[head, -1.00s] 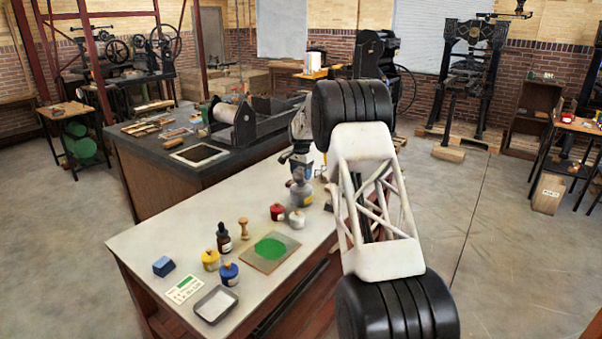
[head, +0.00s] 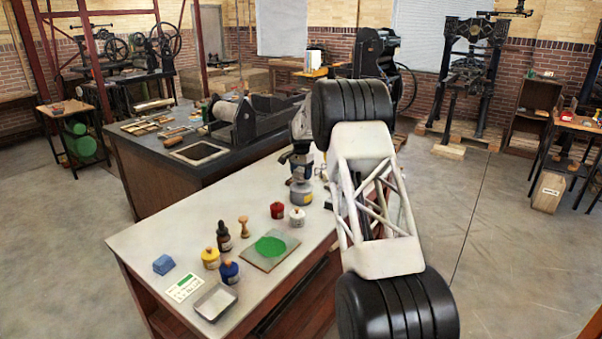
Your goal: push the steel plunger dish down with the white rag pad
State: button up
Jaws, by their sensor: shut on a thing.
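The plunger can (head: 301,195), a grey body with a yellowish and blue label, stands at the back right of the pale bench. Its steel dish on top is mostly hidden behind my gripper. My gripper (head: 300,172) is directly above the can, pointing down. Its fingertips are at or just over the dish; I cannot tell whether there is contact or whether the dish is pressed down. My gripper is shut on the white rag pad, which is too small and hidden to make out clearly.
A red jar (head: 277,210) and a white jar (head: 297,217) stand just in front of the can. A green-inked slab (head: 285,257), wooden stamp (head: 243,227), dropper bottle (head: 223,237), yellow jar (head: 210,258), blue jar (head: 229,272) and metal tray (head: 216,301) are nearer.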

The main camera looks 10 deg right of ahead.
jog(key=shift+f, duration=0.65)
dwell(2.1)
jog(key=shift+r, duration=3.65)
